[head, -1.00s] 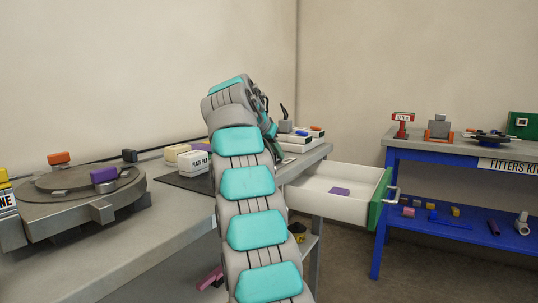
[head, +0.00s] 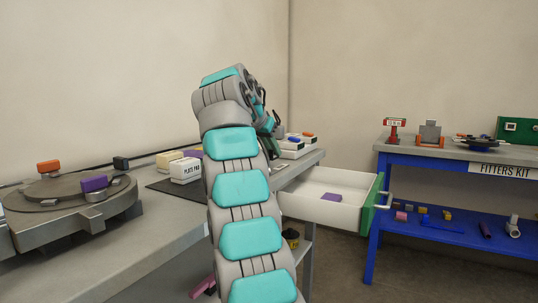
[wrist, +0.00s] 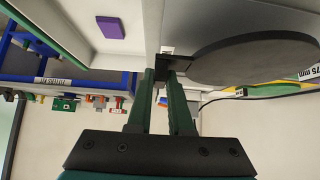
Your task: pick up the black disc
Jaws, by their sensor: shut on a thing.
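The black disc (wrist: 255,58) shows large in the upper right of the wrist view, with a short dark tab at its left edge. My gripper (wrist: 170,68), with two green fingers, is shut on that tab. The disc extends to the right of the fingers. What lies directly beneath the disc is hard to tell. In the head view my arm hides the disc and most of my gripper.
An open white drawer (head: 330,214) with a green front holds a purple block (head: 331,197). A white box (head: 186,170) stands left of my arm. A round grey machine (head: 70,196) is further left. A blue bench (head: 384,212) stands right.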

